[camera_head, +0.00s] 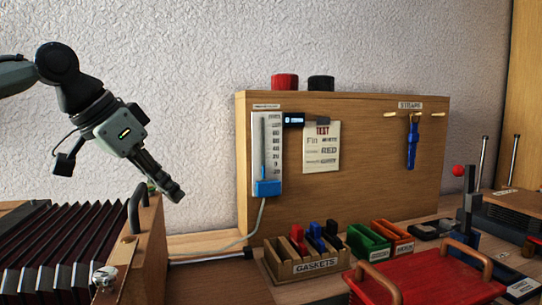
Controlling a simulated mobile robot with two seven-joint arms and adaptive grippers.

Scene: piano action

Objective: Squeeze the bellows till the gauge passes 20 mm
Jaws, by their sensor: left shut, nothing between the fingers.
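The bellows (70,240), with dark pleats and a wooden end board (146,262), stand at the lower left. A dark curved handle (138,208) rises from the end board. The gauge (267,145) is a white scale with a blue block (268,188) at its foot, fixed to the upright wooden board. Its markings are too small to read exactly. My left gripper (177,193) points down and right, just right of and above the handle and end board. Its fingers are shut and empty. My right gripper is not in view.
A wooden gasket tray (315,266) stands below the upright board (360,190), with green (368,240) and orange (394,238) bins beside it. A red tray (425,278) with wooden handles fills the lower right. A grey hose runs from the gauge towards the bellows.

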